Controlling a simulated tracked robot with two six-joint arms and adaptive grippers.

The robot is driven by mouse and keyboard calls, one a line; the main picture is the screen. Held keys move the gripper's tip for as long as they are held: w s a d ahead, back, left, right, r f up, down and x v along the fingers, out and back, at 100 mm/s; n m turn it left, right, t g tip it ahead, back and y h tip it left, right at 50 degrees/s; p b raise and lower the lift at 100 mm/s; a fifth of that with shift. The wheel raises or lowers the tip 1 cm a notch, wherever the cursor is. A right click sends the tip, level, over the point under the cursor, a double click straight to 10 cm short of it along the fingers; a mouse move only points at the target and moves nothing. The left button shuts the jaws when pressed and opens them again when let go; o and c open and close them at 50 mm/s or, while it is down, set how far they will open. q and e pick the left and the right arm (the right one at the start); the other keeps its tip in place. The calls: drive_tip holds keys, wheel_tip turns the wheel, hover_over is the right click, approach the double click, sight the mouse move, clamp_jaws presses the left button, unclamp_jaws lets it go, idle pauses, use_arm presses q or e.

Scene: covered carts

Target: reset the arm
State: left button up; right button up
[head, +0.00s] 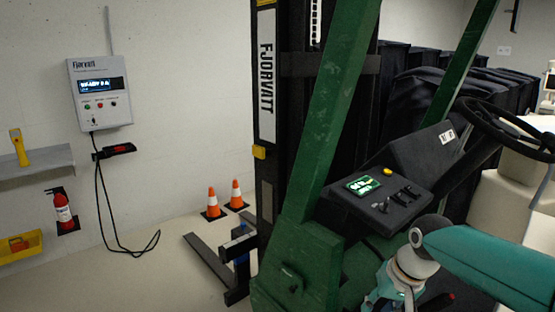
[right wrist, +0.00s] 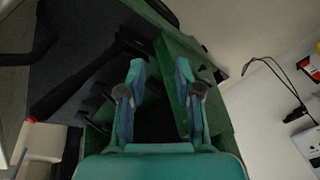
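My right arm (head: 490,262) is teal and reaches in from the right edge of the head view, bent down at a grey joint beside the green forklift (head: 325,125). Its gripper is low and mostly cut off by the bottom edge there. In the right wrist view my right gripper (right wrist: 161,75) has its two teal fingers apart, with nothing between them. Dark and green forklift parts (right wrist: 178,65) lie behind the fingers; whether they touch cannot be told. My left arm and gripper are not in view.
The forklift's control panel (head: 375,195) and steering wheel (head: 505,125) stand close to my right arm. Black covered carts (head: 430,95) are behind. A wall charger (head: 100,93) with a hanging cable, a fire extinguisher (head: 62,210) and two cones (head: 213,203) are left. Floor shows between.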

drive_tip(key=s+a+f+y, duration=0.1)
drive_tip(key=s+a+f, duration=0.1)
drive_tip(key=f, duration=0.6)
drive_tip(key=s+a+f+g, duration=0.1)
drive_tip(key=s+a+f, duration=0.15)
drive_tip(key=f, duration=0.65)
drive_tip(key=s+a+f+y, duration=0.1)
drive_tip(key=s+a+f, duration=0.15)
drive_tip(key=f, duration=0.55)
drive_tip(key=s+a+f+g, duration=0.1)
drive_tip(key=s+f, duration=1)
drive_tip(key=s, duration=0.5)
drive_tip(key=shift+a, duration=0.15)
